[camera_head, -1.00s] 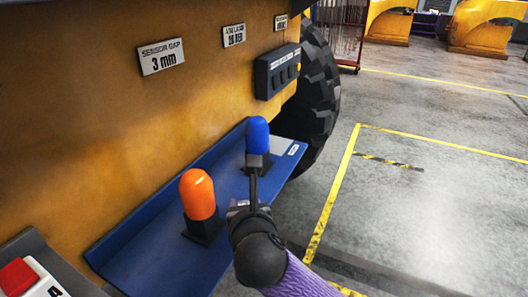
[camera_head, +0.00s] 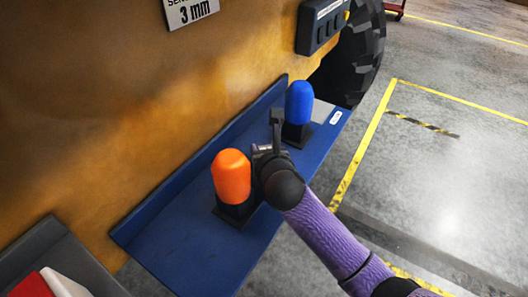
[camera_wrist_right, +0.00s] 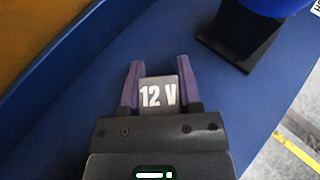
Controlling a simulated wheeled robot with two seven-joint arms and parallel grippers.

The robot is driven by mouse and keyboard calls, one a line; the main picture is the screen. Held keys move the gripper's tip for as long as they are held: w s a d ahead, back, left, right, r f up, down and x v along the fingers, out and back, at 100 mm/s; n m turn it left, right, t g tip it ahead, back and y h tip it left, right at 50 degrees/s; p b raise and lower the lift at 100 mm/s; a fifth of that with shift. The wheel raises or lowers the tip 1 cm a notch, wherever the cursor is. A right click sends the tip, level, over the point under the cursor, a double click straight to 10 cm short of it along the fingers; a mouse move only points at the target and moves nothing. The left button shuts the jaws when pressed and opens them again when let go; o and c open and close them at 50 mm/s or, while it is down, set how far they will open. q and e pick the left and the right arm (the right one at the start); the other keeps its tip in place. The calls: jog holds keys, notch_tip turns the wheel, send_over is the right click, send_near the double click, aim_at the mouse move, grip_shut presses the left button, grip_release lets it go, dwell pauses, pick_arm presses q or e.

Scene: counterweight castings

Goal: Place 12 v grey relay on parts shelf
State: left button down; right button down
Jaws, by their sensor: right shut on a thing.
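The 12 V grey relay (camera_wrist_right: 158,93) is a small grey block with a white "12 V" label, between the two fingers of my right gripper in the right wrist view. My right gripper (camera_head: 277,122) is shut on it, over the blue parts shelf (camera_head: 185,245), between an orange beacon and a blue beacon. The shelf also fills most of the right wrist view (camera_wrist_right: 65,95). I cannot tell whether the relay touches the shelf. In the head view the relay is not clearly distinct from the fingers. My left gripper is not in view.
The orange beacon (camera_head: 231,178) stands just left of my gripper, and the blue beacon (camera_head: 299,102) just right, both on black bases. A yellow machine wall (camera_head: 120,110) rises behind the shelf. The shelf's front left is clear. A grey tray with red and white items is at lower left.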

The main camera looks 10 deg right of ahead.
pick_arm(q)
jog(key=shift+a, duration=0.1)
pick_arm(e)
jog(key=shift+r, duration=0.1)
jog(key=shift+c, duration=2.1)
grip_release()
jog(key=shift+o, duration=0.6)
jog(key=shift+s+r, duration=0.15)
jog(key=shift+s, duration=0.15)
jog(key=p+v, duration=0.3)
jog(key=v, duration=0.7)
jog(key=shift+s, duration=0.15)
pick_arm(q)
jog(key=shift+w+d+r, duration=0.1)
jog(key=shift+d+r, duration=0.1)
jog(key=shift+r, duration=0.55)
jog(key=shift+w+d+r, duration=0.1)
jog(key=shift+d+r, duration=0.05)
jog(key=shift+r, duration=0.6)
pick_arm(e)
jog(key=shift+s+r, duration=0.2)
jog(key=shift+s, duration=0.35)
